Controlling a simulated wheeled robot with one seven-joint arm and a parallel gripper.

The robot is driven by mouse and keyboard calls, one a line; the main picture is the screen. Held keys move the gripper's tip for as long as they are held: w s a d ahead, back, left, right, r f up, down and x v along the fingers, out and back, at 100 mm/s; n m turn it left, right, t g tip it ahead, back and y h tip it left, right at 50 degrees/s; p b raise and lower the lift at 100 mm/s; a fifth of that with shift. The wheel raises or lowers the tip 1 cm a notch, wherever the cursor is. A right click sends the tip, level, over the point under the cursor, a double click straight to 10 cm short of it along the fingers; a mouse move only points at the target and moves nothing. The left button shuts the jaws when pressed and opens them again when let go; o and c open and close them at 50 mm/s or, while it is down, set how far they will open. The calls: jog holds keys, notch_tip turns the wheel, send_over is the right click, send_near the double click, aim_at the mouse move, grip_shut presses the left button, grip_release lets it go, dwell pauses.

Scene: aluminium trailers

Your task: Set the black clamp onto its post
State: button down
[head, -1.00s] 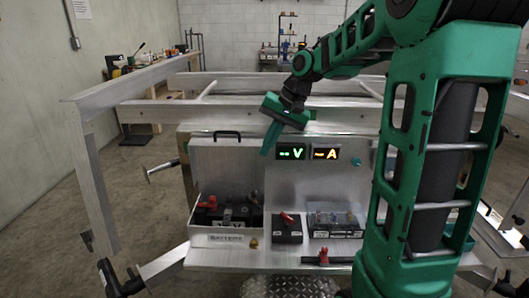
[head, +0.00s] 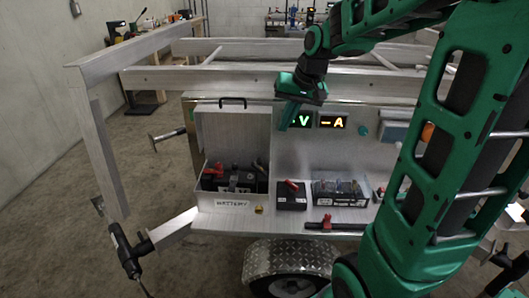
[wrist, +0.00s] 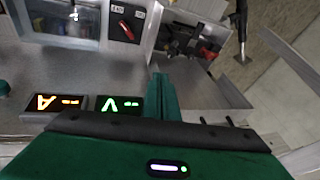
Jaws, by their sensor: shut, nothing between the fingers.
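The open metal box labelled BATTERY (head: 228,208) stands on the left of the trailer's shelf. A dark battery (head: 240,181) with a red clamp or cap (head: 213,170) sits in it. The black clamp and its post are too dark and small to tell apart from the battery. My gripper (head: 288,118) is shut and empty, above and right of the box, in front of the lit displays. In the wrist view the shut green fingers (wrist: 162,92) point toward the panel, with the battery box (wrist: 190,42) beyond them.
Two lit displays, V (head: 301,119) and A (head: 333,122), are on the panel close to my gripper. A black box with a red switch (head: 291,197) and a clear-lidded case (head: 340,192) stand right of the battery box. A red-handled black bar (head: 326,224) lies in front.

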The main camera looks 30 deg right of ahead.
jog(key=x, duration=0.4)
jog(key=a+x, duration=0.1)
jog(key=x, duration=0.4)
jog(key=a+x, duration=0.1)
jog(key=x, duration=0.3)
jog(key=shift+a, duration=0.15)
dwell(0.3)
